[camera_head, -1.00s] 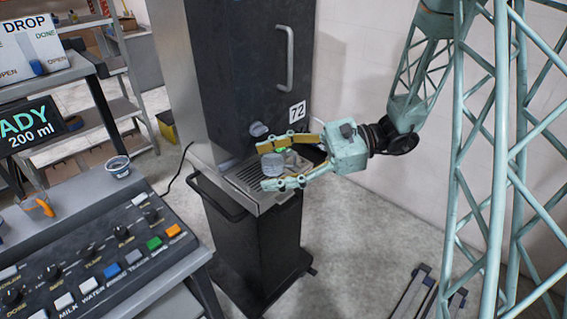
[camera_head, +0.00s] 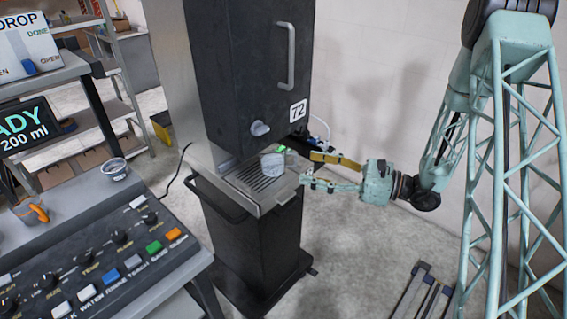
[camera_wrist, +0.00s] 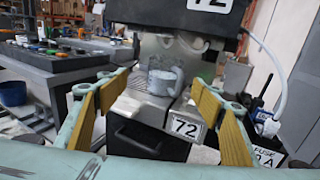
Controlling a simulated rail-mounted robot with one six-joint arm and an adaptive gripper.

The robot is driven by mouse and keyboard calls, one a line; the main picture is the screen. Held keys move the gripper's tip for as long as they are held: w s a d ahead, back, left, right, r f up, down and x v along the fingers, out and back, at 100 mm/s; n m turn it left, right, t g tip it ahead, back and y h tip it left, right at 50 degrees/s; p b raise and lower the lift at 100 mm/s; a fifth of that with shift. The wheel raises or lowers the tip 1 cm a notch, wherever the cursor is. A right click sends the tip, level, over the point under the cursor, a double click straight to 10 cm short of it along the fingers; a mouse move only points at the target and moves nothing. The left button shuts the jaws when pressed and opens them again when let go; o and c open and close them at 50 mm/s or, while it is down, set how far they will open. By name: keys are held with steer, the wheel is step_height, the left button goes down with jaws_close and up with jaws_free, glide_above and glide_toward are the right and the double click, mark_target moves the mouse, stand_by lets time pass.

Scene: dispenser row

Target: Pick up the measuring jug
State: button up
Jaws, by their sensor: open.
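The measuring jug (camera_head: 272,166) is a small clear vessel standing upright on the drip grille of dispenser 72. In the wrist view the jug (camera_wrist: 163,82) stands ahead between the two fingertips, with a handle on its right side. My gripper (camera_head: 308,169) is open and empty. It is to the right of the jug, at the tray's right edge, with its fingers pointing left towards the jug and apart from it.
The dark dispenser body (camera_head: 245,80) with a knob overhangs the tray. A button panel (camera_head: 100,265) stands at left, with a small cup (camera_head: 116,170) and an orange-handled item (camera_head: 32,212) behind it. A white cable (camera_wrist: 275,70) hangs at right.

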mark_target(284, 160)
steer(key=shift+w+d+f+m+t, duration=0.3)
steer(key=shift+d+f, duration=0.2)
steer(key=shift+d, duration=0.05)
steer(key=shift+a, duration=0.1)
steer(key=shift+b+x, duration=0.55)
steer(key=shift+x, duration=3.7)
steer(key=shift+b+x, duration=0.6)
steer(key=shift+x, duration=1.95)
steer(key=shift+f, duration=0.1)
steer(key=shift+c, duration=0.3)
steer(key=c, duration=1.1)
